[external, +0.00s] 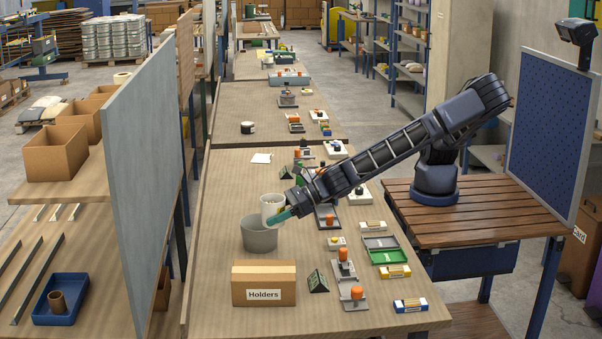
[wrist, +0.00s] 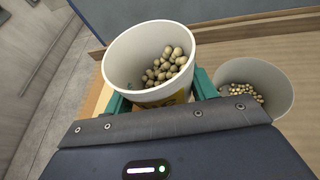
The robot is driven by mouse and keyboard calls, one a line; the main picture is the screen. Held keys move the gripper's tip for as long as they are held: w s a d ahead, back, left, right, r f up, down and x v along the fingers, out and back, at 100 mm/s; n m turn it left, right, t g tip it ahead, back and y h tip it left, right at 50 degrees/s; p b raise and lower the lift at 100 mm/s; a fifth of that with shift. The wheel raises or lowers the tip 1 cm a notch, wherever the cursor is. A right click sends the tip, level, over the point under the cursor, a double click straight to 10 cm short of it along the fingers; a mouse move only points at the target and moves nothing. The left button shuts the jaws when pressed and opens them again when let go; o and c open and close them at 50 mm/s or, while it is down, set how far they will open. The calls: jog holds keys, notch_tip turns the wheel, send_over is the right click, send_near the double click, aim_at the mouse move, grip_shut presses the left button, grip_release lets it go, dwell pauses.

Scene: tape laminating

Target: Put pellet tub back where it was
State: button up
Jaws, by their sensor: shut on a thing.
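The white pellet tub (external: 272,205) is held by my gripper (external: 283,215), whose teal fingers are shut on its sides. In the wrist view the tub (wrist: 122,62) has its open mouth toward the camera, with several beige pellets gathered inside. The gripper's teal fingers (wrist: 160,98) show on both sides of it. A grey bin (external: 259,240) stands on the bench just below the tub in the external view. In the wrist view the bin (wrist: 275,90) is to the right of the tub, with some pellets inside. The gap between tub and bin is unclear.
A cardboard box labelled Holders (external: 264,292) stands in front of the bin. Tape fixtures (external: 346,275) and a green tray (external: 382,256) crowd the right side. A grey panel (external: 145,175) rises at left.

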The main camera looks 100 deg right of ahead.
notch_tip(320, 180, up, 11)
jog(key=n+g+y, duration=0.4)
jog(key=n+y, duration=0.3)
send_over(236, 218)
notch_tip(236, 218, down, 25)
jog(key=shift+f, duration=0.1)
dwell(1.4)
jog(key=shift+f, duration=0.1)
jog(key=o, duration=1)
